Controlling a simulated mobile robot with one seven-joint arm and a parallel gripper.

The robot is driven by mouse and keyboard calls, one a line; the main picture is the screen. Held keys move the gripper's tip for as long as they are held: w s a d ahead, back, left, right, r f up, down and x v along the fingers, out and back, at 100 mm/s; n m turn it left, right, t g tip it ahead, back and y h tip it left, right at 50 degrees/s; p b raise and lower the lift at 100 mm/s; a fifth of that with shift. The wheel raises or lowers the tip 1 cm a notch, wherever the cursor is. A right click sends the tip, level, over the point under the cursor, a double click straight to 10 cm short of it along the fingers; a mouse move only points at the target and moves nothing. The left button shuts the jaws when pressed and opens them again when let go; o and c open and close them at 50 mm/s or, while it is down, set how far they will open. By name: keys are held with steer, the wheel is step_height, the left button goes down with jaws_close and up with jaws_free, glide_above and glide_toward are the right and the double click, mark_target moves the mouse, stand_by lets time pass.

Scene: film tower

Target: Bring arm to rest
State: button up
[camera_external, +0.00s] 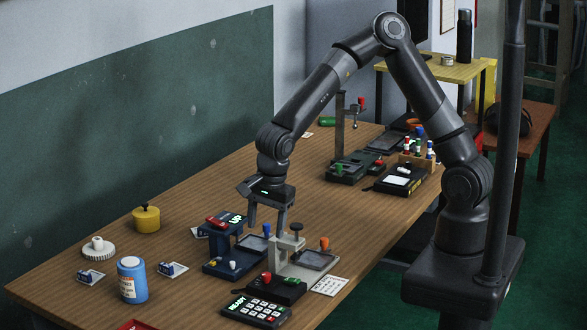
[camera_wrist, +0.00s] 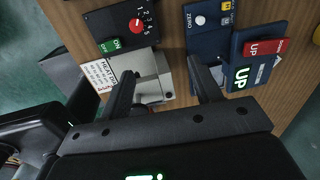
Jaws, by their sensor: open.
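My arm reaches over the wooden table (camera_external: 80,215), bent at the elbow, with my gripper (camera_external: 267,222) pointing down. The fingers are apart, and I see nothing held between them; the wrist view also shows my gripper (camera_wrist: 162,68) empty. A dark blue device (camera_external: 222,245) with a red block and a lit "UP" sign stands just left of the fingers. A grey device (camera_external: 318,259) with a dark knob stands just right of and below them. Whether the fingertips touch either device I cannot tell. In the wrist view the blue device (camera_wrist: 212,75) lies right and the grey one (camera_wrist: 152,62) left.
A keypad (camera_external: 257,311) reading "READY" and a black box with a red knob (camera_external: 285,290) stand at the front. A blue jar (camera_external: 132,280), yellow pot (camera_external: 146,219) and white knobbed lid (camera_external: 98,249) stand left. A thin stand (camera_external: 339,130) rises behind.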

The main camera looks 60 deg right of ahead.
steer(key=w+d+r+n+t+y, duration=0.2)
steer(key=w+d+r+n+t, duration=0.2)
steer(key=w+r+t, duration=0.4)
steer(key=d+r+n+t+y, duration=0.15)
steer(key=d+r+n, duration=0.35)
steer(key=r, duration=0.5)
steer(key=s+d+n+g+h, duration=0.3)
steer(key=s+d+n+g, duration=0.2)
steer(key=s+d, duration=1.8)
steer(key=n, duration=0.3)
steer(key=shift+s+d+r, duration=0.3)
steer(key=shift+s+r, duration=0.05)
steer(key=shift+s, duration=0.05)
steer(key=shift+h, duration=0.25)
